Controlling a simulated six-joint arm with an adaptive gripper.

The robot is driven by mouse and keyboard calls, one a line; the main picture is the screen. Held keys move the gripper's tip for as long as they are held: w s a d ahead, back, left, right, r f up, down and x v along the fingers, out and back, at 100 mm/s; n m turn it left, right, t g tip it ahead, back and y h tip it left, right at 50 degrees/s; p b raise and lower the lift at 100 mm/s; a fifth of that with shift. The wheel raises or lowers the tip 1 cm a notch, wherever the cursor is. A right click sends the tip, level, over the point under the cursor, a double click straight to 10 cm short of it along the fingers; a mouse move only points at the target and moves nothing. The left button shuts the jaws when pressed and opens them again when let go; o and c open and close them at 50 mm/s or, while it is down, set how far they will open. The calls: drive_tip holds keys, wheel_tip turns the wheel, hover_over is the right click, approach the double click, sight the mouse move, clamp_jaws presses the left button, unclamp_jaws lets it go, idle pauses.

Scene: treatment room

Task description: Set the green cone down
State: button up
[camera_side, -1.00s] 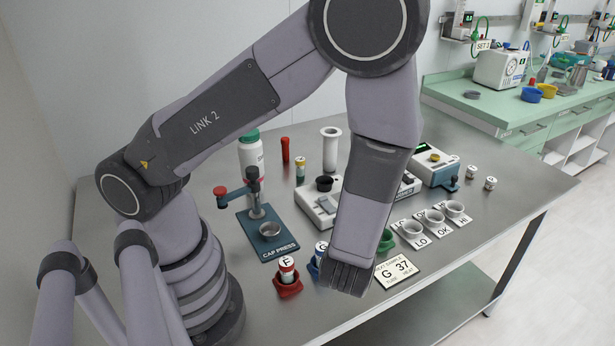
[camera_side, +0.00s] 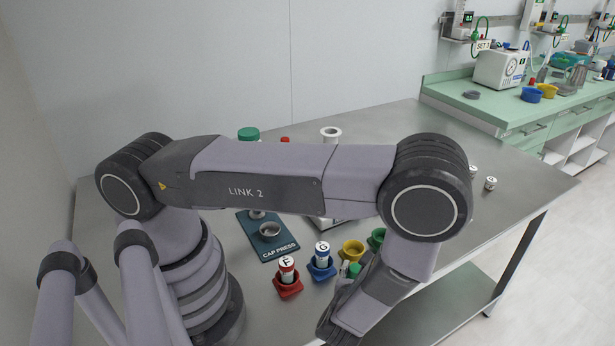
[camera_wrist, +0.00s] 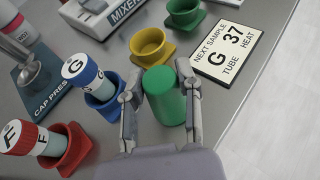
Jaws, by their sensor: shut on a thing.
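The green cone (camera_wrist: 167,97) stands between the two fingers of my gripper (camera_wrist: 162,90) in the wrist view, one finger at each side. My gripper is shut on it. It looks like a solid, slightly tapered green block with a smooth top. In the side view a small green part of the cone (camera_side: 353,270) shows beside my gripper (camera_side: 347,276), and my arm covers much of it. I cannot tell whether its base touches the table.
Close ahead are a yellow holder (camera_wrist: 152,46) and an empty green holder (camera_wrist: 184,13). To the left stand a blue holder with tube G (camera_wrist: 103,100) and a red holder with tube F (camera_wrist: 68,152). A "G 37" card (camera_wrist: 228,48) lies right. Bare metal table surrounds the cone.

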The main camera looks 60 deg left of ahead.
drive_tip(key=shift+f, duration=0.15)
drive_tip(key=o, duration=0.8)
drive_tip(key=shift+c, duration=0.2)
